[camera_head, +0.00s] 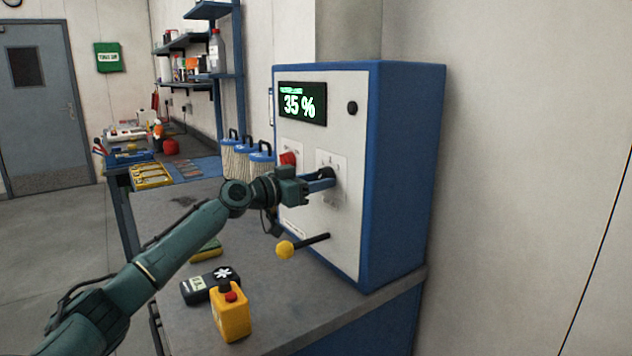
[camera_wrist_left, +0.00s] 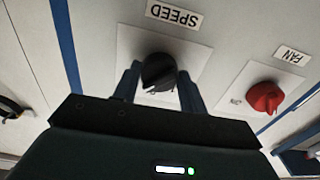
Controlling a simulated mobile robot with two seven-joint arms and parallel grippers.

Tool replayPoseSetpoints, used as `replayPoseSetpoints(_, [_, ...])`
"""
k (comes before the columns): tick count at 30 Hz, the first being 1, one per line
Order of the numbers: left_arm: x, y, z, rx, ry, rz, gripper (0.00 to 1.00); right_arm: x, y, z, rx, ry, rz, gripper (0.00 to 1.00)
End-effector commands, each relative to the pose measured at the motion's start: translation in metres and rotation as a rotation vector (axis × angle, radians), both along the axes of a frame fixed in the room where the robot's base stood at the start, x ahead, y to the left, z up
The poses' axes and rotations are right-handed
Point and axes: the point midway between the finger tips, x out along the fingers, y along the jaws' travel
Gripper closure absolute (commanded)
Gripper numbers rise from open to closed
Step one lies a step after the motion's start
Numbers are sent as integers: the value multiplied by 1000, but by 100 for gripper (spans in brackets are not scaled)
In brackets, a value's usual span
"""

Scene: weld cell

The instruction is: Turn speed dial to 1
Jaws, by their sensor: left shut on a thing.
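The speed dial is a black knob (camera_wrist_left: 158,72) on a white plate under a "SPEED" label (camera_wrist_left: 174,15), which appears upside down in the left wrist view. In the head view the dial (camera_head: 327,174) is on the front of a blue and white cabinet (camera_head: 345,225), partly hidden by my gripper. My left gripper (camera_head: 322,183) is shut on the dial, with one blue finger on each side of it in the left wrist view (camera_wrist_left: 158,88). The dial's pointer setting is too small to read. The cabinet's display (camera_head: 303,104) reads 35 %. My right gripper is not in view.
A red fan knob (camera_wrist_left: 265,97) sits beside the speed dial; it also shows in the head view (camera_head: 288,159). A yellow-knobbed lever (camera_head: 286,249) sticks out below. A yellow box with a red button (camera_head: 231,312) and a dark meter (camera_head: 208,286) lie on the bench.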

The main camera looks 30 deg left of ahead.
Motion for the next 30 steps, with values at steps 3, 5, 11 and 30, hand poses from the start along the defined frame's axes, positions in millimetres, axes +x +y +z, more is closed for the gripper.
replayPoseSetpoints(3, [0, 1, 1, -34, 12, 2, 81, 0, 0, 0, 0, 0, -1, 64])
replayPoseSetpoints(5, [0, 0, 1, -62, 23, 1, 81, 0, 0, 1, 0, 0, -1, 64])
replayPoseSetpoints(11, [0, 0, 1, -196, 79, 1, 81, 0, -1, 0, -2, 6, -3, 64])
replayPoseSetpoints(30, [0, -1, 4, -755, 309, 2, 81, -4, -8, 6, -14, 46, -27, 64])
